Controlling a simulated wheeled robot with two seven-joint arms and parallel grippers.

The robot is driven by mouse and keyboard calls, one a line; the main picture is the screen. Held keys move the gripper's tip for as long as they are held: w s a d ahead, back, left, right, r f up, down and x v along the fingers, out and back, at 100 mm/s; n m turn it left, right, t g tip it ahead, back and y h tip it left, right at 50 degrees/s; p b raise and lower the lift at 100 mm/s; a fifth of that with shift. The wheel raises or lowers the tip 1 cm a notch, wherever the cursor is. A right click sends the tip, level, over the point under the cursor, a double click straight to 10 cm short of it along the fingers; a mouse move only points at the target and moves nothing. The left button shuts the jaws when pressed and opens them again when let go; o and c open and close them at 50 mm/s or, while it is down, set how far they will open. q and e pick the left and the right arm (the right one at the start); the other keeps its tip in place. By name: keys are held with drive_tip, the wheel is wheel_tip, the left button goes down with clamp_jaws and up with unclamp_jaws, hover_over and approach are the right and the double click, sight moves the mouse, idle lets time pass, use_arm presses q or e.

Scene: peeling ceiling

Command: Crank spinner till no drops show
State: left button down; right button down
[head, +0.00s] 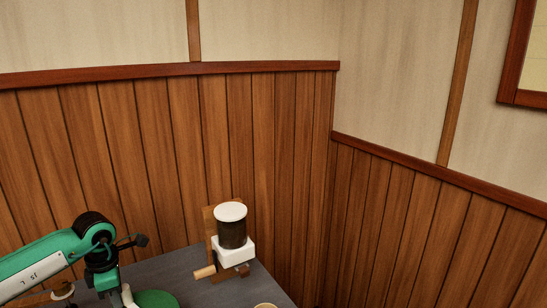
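The spinner (232,236) stands upright near the back right of the grey table. It has a white round lid (230,211), a dark see-through drum and a white square base (233,250). A wooden board stands behind it. A pale wooden handle (205,272) sticks out at its lower left, and a red-brown block (243,269) sits at its front. No drops can be made out on the dark drum at this size. My green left arm (95,236) is left of the spinner, apart from it. Its fingers cannot be made out. My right gripper is not in view.
The grey table (180,265) is bare between my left arm and the spinner. A green round thing (155,299) and a pale round rim (265,306) show at the bottom edge. An orange-and-white item (62,291) lies at left. Wood-panelled walls stand behind.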

use_arm(q)
drive_tip(key=shift+d, duration=0.1)
drive_tip(key=shift+s+a, duration=0.25)
drive_tip(key=shift+s, duration=0.3)
drive_tip(key=shift+s+a, duration=0.25)
drive_tip(key=shift+s, duration=0.95)
drive_tip(key=shift+s+d+b, duration=0.15)
drive_tip(key=shift+s+b, duration=0.15)
drive_tip(key=shift+s, duration=0.25)
drive_tip(key=shift+s+d, duration=0.25)
drive_tip(key=shift+s, duration=0.45)
drive_tip(key=shift+c, duration=1.8)
unclamp_jaws()
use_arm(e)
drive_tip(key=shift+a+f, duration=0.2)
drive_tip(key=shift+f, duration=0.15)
